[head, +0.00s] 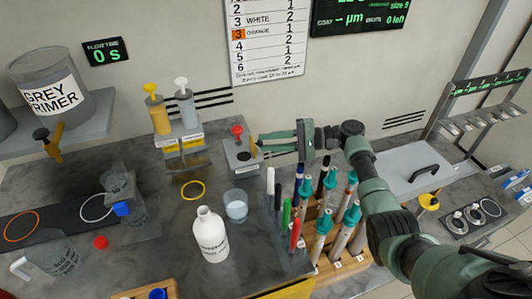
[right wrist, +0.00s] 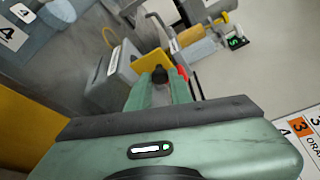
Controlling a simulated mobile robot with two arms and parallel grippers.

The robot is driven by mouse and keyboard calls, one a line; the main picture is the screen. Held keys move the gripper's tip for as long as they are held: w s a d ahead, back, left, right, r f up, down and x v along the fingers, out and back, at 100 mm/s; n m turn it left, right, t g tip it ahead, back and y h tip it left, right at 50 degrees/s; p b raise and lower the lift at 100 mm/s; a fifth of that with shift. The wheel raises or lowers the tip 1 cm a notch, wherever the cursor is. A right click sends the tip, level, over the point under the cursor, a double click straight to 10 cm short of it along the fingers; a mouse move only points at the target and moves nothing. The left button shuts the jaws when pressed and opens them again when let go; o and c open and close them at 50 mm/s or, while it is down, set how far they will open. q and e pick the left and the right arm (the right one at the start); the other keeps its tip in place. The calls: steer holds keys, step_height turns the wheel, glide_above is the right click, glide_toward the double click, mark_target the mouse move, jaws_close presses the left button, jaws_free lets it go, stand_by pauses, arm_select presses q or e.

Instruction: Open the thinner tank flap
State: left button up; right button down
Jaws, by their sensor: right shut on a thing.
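My right gripper (head: 264,148) reaches in from the right to a small grey box (head: 238,167) with a red knob (head: 237,131) at the back of the bench. In the right wrist view its fingers (right wrist: 160,84) are closed around a small black knob (right wrist: 160,74), close beside the grey box (right wrist: 112,78). I cannot tell whether this knob belongs to the thinner tank flap. A pale panel with a black handle (head: 424,171) lies flat at the right; no readable label names it as the flap. My left gripper is out of view.
A rack of pens and teal-capped rods (head: 320,222) stands below my right arm. A white bottle (head: 211,238) and a glass beaker (head: 236,206) stand left of it. A yellow and a grey pump bottle (head: 187,106) stand on a small stand left of the grey box.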

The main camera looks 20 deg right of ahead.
steer(key=shift+d+f+m+t+y+b, duration=0.4)
steer(key=shift+y+b, duration=0.5)
steer(key=shift+b, duration=0.5)
steer(key=shift+a, duration=0.1)
steer(key=c, duration=1.3)
jaws_free()
steer(key=shift+f, duration=0.1)
steer(key=b+v, duration=0.2)
steer(key=v, duration=0.5)
steer(key=shift+s+d, duration=0.1)
steer(key=shift+d, duration=0.3)
